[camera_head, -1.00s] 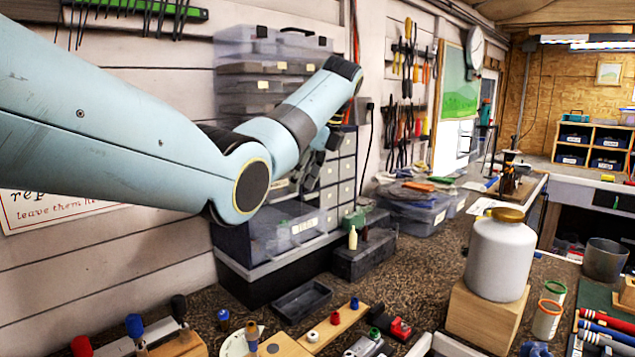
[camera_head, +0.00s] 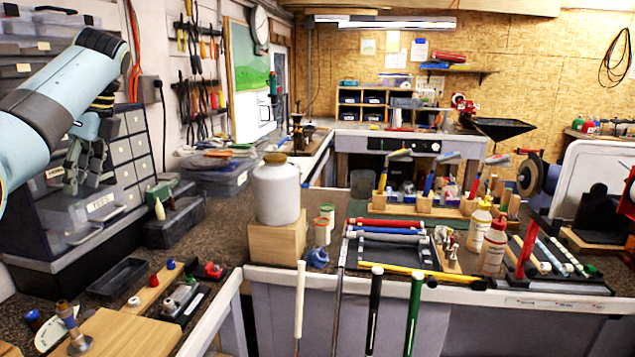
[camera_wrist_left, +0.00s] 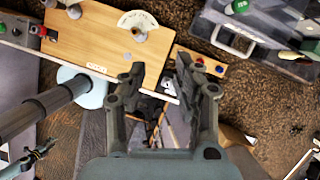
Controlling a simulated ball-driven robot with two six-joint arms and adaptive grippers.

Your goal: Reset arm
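My left arm comes in from the left in the head view. Its gripper (camera_head: 84,178) hangs with the fingers pointing down, in front of the grey drawer cabinet (camera_head: 128,150) and clear bin. In the left wrist view the two fingers (camera_wrist_left: 160,70) stand apart with nothing between them. Beyond them lie a wooden board (camera_wrist_left: 105,40) and the dark speckled bench top. My right gripper shows in neither view.
A white jar (camera_head: 276,192) with a gold lid stands on a wooden block (camera_head: 277,240). Golf clubs with white (camera_head: 300,300), black (camera_head: 374,300) and green (camera_head: 414,305) grips stand at the bench's front edge. A black tray (camera_head: 118,277) lies below the cabinet.

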